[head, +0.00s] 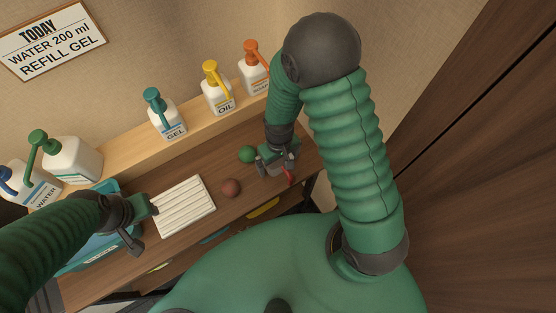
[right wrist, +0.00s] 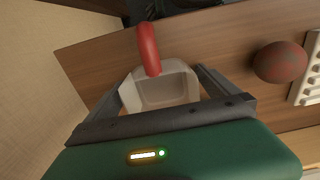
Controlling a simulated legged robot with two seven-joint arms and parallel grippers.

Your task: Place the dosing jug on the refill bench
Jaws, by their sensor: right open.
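The dosing jug (right wrist: 165,92) is a small pale, square-sided vessel with a red handle, standing on the brown wooden bench (head: 188,240). In the head view the jug (head: 274,168) is mostly hidden by my right gripper (head: 278,166), with its red handle showing to the right. In the right wrist view my right gripper (right wrist: 165,100) is open, with one finger on each side of the jug; I cannot tell whether they touch it. My left gripper (head: 143,224) has its fingers spread and empty, over the left part of the bench beside the white ribbed rack.
The white ribbed rack (head: 184,207), a red-brown ball (head: 231,188) and a green ball (head: 247,154) are on the bench. A teal tray (head: 83,252) is under my left arm. Several pump bottles, including GEL (head: 168,121) and OIL (head: 218,98), stand on the raised back shelf.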

